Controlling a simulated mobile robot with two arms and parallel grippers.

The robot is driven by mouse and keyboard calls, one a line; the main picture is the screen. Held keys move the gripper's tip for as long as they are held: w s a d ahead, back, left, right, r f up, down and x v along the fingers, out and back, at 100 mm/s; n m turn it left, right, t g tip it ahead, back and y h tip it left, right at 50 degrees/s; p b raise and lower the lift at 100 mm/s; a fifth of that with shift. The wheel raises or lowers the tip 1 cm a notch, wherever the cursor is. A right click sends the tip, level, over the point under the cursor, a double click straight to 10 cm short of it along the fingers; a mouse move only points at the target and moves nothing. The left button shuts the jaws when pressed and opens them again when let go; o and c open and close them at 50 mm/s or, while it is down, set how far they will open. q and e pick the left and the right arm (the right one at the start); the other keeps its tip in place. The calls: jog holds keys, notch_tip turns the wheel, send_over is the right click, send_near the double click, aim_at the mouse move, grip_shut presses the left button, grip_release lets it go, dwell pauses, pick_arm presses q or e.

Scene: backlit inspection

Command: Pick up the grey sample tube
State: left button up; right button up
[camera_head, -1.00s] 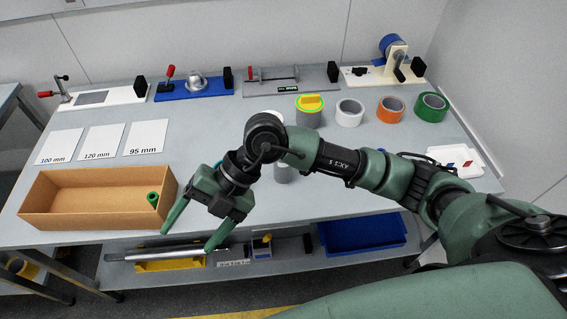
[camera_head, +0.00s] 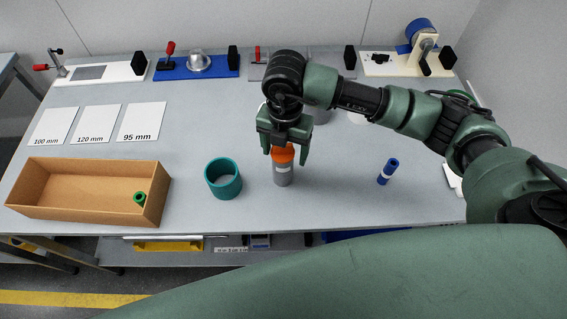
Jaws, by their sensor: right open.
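The grey sample tube (camera_head: 283,175), with an orange cap, stands upright on the table in the middle of the head view. My right gripper (camera_head: 285,153) points down over it and is open. Its fingers show to the left and right of the orange cap. Whether they touch the cap I cannot tell. The top of the cap is hidden by the gripper. My left gripper is not in view.
A cardboard box (camera_head: 88,213) holding a green ring (camera_head: 139,198) is at the left. Several fixtures line the back.

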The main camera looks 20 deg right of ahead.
aim_at(282, 174)
jog(key=f+p, duration=0.1)
jog(key=f, duration=0.1)
jog(key=w+f+p, duration=0.1)
jog(key=f, duration=0.1)
jog(key=shift+a+f, duration=0.1)
jog(key=shift+f, duration=0.7)
jog(key=c, duration=1.4)
jog(key=shift+r, duration=0.1)
